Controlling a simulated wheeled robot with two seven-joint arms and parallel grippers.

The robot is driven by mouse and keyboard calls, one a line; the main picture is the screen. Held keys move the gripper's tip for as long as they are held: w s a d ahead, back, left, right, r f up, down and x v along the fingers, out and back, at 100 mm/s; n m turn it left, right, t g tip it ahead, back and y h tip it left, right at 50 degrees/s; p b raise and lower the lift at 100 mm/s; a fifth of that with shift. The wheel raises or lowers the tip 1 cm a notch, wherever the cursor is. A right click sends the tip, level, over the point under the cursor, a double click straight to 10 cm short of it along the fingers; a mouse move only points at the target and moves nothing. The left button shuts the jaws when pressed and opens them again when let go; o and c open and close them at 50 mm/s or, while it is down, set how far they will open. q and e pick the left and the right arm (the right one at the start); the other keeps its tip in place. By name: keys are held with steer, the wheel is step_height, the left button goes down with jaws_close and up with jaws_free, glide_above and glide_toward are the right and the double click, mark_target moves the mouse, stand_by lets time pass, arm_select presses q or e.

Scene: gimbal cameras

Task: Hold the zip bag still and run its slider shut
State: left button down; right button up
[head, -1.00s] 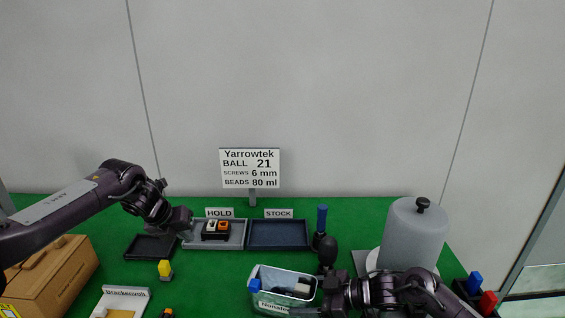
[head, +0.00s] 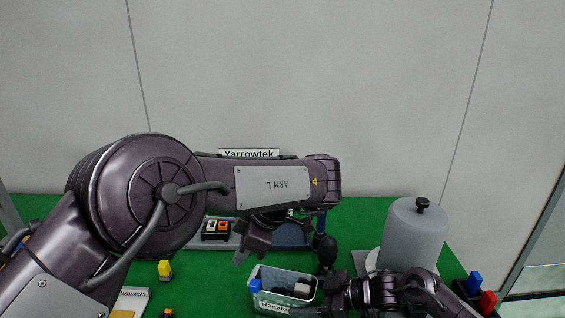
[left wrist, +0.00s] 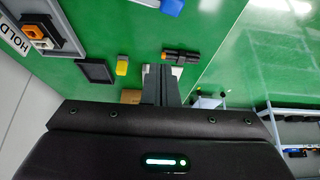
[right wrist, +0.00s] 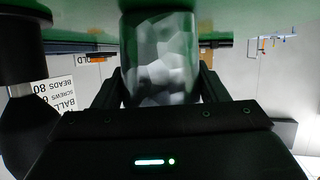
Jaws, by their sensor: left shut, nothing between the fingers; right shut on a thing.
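The zip bag (head: 283,275) is a pale, see-through pouch with a label on its front, at the lower middle of the head view. A blue slider (head: 254,286) sits at its left end. My right gripper (head: 326,292) is shut on the bag's right end; crumpled pale film (right wrist: 160,60) fills the space between its fingers in the right wrist view. My left gripper (head: 245,256) is shut and empty, above and left of the bag, apart from it. Its closed fingers (left wrist: 160,70) show in the left wrist view. A cut-off blue piece (left wrist: 172,5) shows at that view's top.
My left arm hides most of the sign (head: 248,153) and part of the trays. A dark bulb blower (head: 325,248) stands behind the bag, and a grey cylinder (head: 413,235) is to the right. A yellow block (head: 165,269) lies left on the green table.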

arm_select(q)
steer(key=shift+f, duration=3.95)
steer(key=shift+a, duration=0.2)
step_height(320, 180, up, 7)
steer(key=shift+w+a, duration=0.15)
steer(key=shift+a, duration=0.25)
